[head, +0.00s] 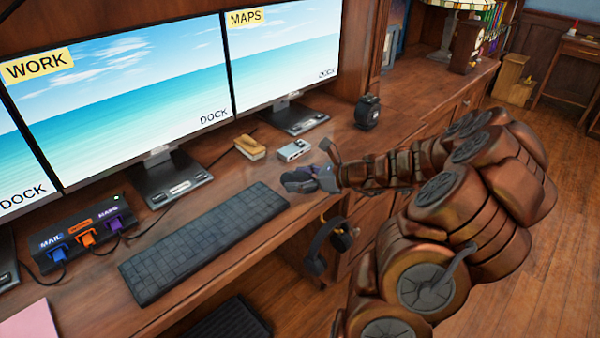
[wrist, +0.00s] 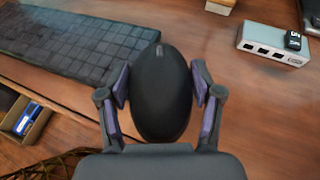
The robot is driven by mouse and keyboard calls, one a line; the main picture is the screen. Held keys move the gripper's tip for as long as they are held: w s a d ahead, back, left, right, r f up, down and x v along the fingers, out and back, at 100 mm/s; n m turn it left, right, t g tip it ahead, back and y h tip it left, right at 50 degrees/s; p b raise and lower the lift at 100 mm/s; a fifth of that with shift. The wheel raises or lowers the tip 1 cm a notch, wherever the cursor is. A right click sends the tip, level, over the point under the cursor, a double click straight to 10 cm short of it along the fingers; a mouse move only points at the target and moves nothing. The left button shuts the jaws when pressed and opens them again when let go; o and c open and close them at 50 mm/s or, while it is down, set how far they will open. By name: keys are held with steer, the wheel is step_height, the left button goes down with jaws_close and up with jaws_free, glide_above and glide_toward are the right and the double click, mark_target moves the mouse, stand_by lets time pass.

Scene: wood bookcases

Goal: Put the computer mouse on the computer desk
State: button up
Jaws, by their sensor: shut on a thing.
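The computer mouse (wrist: 162,95) is black and oval. In the wrist view it sits between the purple pads of my gripper (wrist: 163,88), which is shut on it. In the head view my gripper (head: 308,178) is over the right part of the wooden computer desk (head: 225,182), to the right of the keyboard. The mouse is hard to make out there, as a dark shape at the gripper's end. Whether the mouse touches the desk top or is a little above it, I cannot tell.
A black keyboard (head: 205,240) lies left of my gripper. A small grey hub (head: 293,150), a yellowish block (head: 250,147) and a black round device (head: 368,112) stand behind it. Monitors (head: 285,50) line the back. Headphones (head: 330,245) hang at the front edge.

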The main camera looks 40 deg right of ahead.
steer(key=w+d, duration=0.1)
steer(key=w, duration=0.1)
steer(key=w+d, duration=0.1)
steer(key=d, duration=0.1)
steer(key=w+d, duration=0.1)
steer(key=w, duration=0.1)
steer(key=shift+w+d+f, duration=0.3)
steer(key=shift+w, duration=0.05)
steer(key=shift+w+d+f, duration=0.15)
steer(key=shift+w+d, duration=0.05)
steer(key=shift+w, duration=0.1)
steer(key=shift+f, duration=1.6)
steer(key=o, duration=1.2)
steer(key=shift+f, duration=0.1)
steer(key=shift+s, duration=0.15)
